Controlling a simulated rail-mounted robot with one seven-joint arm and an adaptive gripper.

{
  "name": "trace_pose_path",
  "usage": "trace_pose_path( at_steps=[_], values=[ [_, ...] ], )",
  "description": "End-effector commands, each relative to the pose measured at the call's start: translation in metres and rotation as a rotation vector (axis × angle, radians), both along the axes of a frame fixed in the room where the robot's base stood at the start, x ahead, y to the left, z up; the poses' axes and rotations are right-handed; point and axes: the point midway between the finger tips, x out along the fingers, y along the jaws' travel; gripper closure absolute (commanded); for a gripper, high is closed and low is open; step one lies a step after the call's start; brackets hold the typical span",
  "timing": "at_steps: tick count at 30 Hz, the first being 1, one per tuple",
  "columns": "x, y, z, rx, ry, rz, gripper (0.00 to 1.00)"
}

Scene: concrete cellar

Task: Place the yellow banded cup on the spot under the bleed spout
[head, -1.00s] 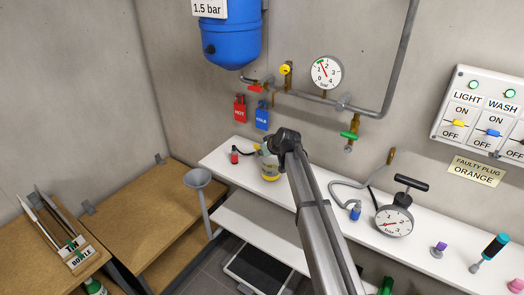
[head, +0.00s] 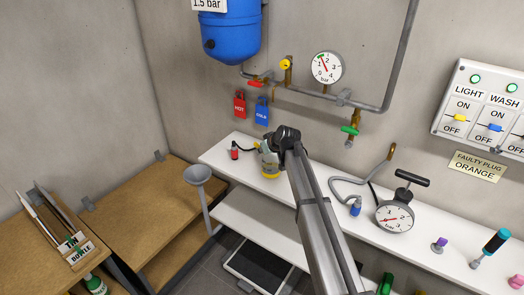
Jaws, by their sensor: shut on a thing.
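The yellow banded cup (head: 270,174) is at the back left of the white shelf in the head view, below the wall pipes. Only its lower left part shows, with a yellow band near its base; the rest is hidden behind my arm. My gripper (head: 268,155) is shut on the cup, its fingers mostly hidden by the wrist. The cup looks upright at shelf height; I cannot tell whether it touches the shelf. A valve with a green handle (head: 349,130) ends in a downward spout right of the cup. The marked spot is not discernible.
Right of my arm are a hose with a blue fitting (head: 355,208) and a gauge pump (head: 394,217). Pipes and red and blue tags hang above.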

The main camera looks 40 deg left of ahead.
Motion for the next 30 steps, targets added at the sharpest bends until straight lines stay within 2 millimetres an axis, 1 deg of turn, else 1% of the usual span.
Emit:
trace_pose_path(
  at_steps=[2, 3, 4, 5, 13, 17, 23, 30],
  values=[
    [0.000, 0.000, -0.002, 0.000, 0.000, 0.000, 1.00],
    [0.000, 0.000, -0.001, 0.000, 0.000, 0.000, 0.74],
    [0.000, 0.000, -0.001, 0.000, 0.000, 0.000, 0.63],
    [0.000, 0.000, -0.001, 0.000, 0.000, 0.000, 0.55],
    [0.000, 0.000, -0.001, 0.000, 0.000, 0.000, 0.55],
    [-0.001, -0.004, 0.002, 0.000, 0.000, 0.000, 0.55],
    [-0.007, -0.022, 0.020, 0.001, -0.001, -0.001, 0.55],
    [-0.015, -0.054, 0.053, 0.002, -0.001, -0.001, 0.55]
  ],
)
